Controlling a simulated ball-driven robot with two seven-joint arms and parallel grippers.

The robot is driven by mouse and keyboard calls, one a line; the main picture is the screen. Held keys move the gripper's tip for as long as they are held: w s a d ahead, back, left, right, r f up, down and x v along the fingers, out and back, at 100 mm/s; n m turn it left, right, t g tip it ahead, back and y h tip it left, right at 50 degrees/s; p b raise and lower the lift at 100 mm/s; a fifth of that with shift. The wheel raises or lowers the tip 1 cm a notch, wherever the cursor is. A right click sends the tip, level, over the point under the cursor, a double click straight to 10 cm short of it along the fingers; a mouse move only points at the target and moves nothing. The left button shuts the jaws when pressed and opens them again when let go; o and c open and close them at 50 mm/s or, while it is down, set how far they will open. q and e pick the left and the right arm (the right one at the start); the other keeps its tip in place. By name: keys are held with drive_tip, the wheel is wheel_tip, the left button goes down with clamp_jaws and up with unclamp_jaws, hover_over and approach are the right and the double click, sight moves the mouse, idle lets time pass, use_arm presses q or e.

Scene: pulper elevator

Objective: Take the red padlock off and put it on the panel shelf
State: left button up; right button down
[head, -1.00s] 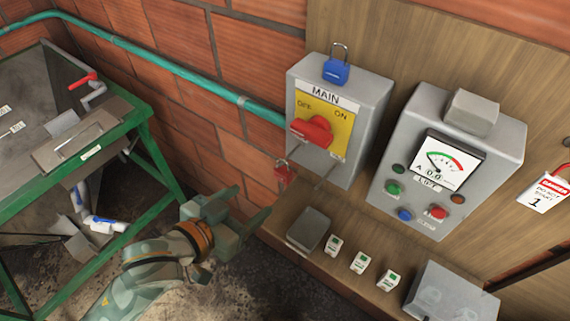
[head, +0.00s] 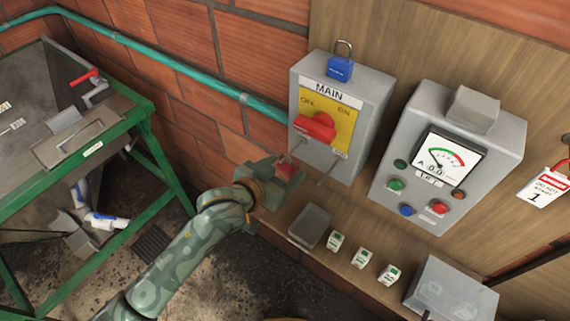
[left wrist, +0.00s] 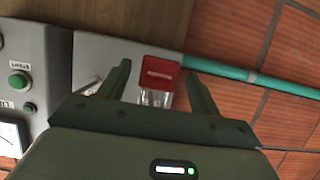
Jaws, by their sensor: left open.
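The red padlock (head: 285,168) hangs at the lower left of the grey MAIN switch box (head: 371,104), below the red switch handle (head: 315,127). In the left wrist view the padlock (left wrist: 159,73) shows a red body with a pale label, its metal shackle towards the gripper. My left gripper (head: 282,174) is at the padlock, which partly hides behind it in the head view. Its two fingers are open, one on either side of the padlock in the wrist view, with gaps showing. The wooden panel shelf (head: 345,268) runs below the boxes. My right gripper is not in view.
A blue padlock (head: 339,67) sits on top of the MAIN box. A grey box (head: 310,226) and several small switch blocks (head: 361,257) stand on the shelf. The meter box (head: 468,129) is to the right. A teal pipe (head: 180,75) meets the MAIN box's left side.

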use_arm(q)
drive_tip(key=c, duration=1)
drive_tip(key=shift+c, duration=0.6)
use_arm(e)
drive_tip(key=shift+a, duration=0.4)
use_arm(q)
drive_tip(key=shift+r, duration=0.1)
